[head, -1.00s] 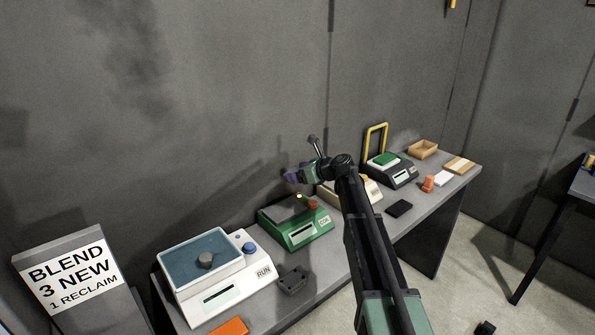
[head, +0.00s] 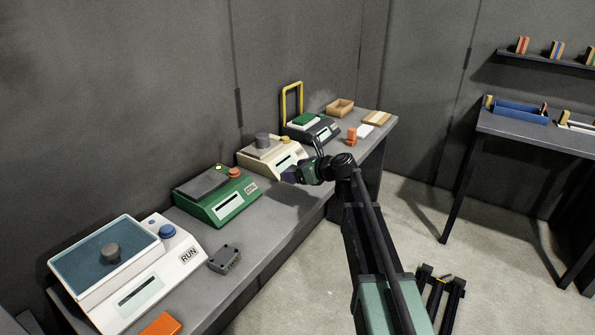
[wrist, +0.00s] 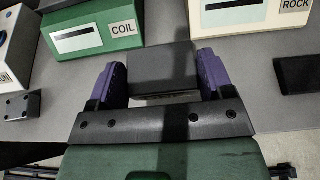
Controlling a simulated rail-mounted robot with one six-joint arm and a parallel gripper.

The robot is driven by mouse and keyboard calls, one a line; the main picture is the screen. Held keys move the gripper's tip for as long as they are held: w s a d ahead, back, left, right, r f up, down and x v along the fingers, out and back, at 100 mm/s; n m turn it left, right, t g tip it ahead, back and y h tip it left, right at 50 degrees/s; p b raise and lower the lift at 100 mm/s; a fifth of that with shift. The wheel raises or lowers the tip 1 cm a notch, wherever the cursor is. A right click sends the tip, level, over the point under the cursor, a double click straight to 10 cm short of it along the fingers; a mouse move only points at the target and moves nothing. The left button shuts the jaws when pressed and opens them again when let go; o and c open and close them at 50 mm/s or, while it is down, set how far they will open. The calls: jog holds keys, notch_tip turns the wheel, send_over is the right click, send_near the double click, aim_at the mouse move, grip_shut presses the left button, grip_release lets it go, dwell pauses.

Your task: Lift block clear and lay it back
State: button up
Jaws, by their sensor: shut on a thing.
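A dark grey block (wrist: 163,68) sits between the two purple fingers of my gripper (wrist: 163,85) in the wrist view. My gripper is shut on it, one finger against each side. In the head view my gripper (head: 290,175) is in front of the cream machine (head: 270,155), to the right of the green machine (head: 217,195). The block itself is not clearly made out there. In the wrist view it is over the bench, between the green COIL machine (wrist: 92,30) and the cream ROCK machine (wrist: 240,14). I cannot tell its exact height above the bench.
A white RUN machine (head: 125,270), a dark block with holes (head: 224,258) and an orange piece (head: 160,325) are at the bench's left. A dark scale (head: 311,128) and wooden tray (head: 340,107) are at the far end. A black slab (wrist: 297,75) lies right of my gripper.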

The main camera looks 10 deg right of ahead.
aim_at(297, 199)
jog(key=shift+f+b, duration=3.4)
jog(key=shift+f, duration=0.05)
jog(key=shift+f+b, duration=0.65)
jog(key=o, duration=1.4)
jog(key=shift+o, duration=0.2)
jog(key=shift+s+r, duration=0.1)
jog(key=p+v, duration=0.4)
jog(key=v, duration=0.6)
jog(key=shift+s+d+r, duration=0.15)
jog(key=shift+d, duration=0.1)
